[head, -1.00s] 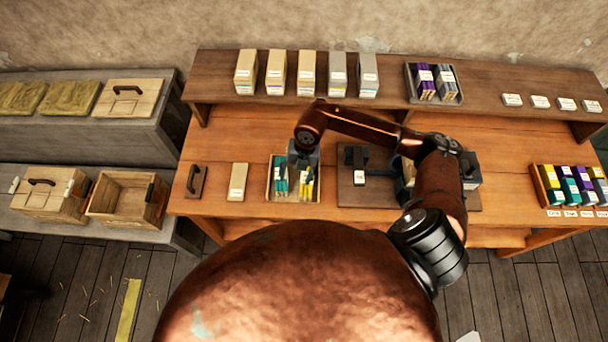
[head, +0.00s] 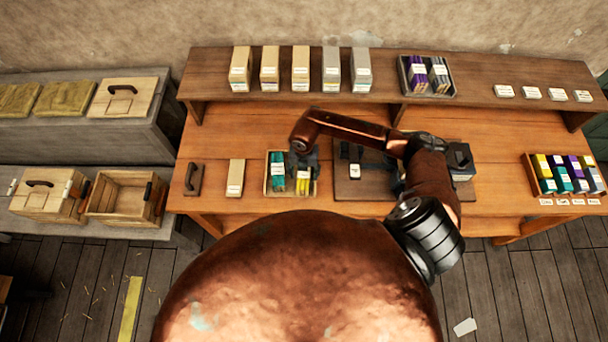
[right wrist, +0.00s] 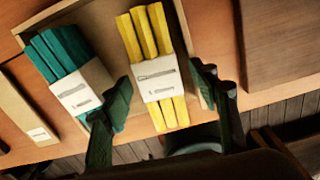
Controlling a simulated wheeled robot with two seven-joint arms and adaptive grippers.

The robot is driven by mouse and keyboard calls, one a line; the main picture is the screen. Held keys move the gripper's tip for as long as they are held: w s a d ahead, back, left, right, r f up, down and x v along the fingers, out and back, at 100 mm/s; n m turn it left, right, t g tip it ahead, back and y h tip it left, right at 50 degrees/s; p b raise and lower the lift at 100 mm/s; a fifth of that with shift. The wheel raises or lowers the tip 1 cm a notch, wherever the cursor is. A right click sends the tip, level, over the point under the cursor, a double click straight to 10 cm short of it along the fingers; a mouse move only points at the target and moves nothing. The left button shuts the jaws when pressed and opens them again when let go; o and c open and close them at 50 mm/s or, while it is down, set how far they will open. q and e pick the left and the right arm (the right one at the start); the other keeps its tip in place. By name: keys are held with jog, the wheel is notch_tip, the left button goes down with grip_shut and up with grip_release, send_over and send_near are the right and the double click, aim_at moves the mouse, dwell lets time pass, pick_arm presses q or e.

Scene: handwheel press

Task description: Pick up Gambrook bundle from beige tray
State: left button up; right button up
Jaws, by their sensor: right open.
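The beige tray (head: 266,189) stands on the wooden bench and holds a teal bundle (head: 278,173) and a yellow bundle (head: 303,184). Both bundles have white label bands; I cannot read which one says Gambrook. My right gripper (head: 304,163) hangs over the right half of the tray and hides part of the yellow bundle. In the right wrist view my right gripper (right wrist: 162,84) is open, with its dark fingers on either side of the yellow bundle (right wrist: 146,38). The teal bundle (right wrist: 62,58) lies left of the left finger. My left gripper is not in view.
A beige block (head: 236,177) and a dark handled piece (head: 193,179) stand left of the tray. A dark board (head: 350,190) with a press lies close on its right. A back shelf (head: 215,89) holds several upright boxes and a grey tray (head: 428,94).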

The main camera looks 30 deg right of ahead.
jog(key=c, duration=1.4)
jog(key=shift+r, duration=0.15)
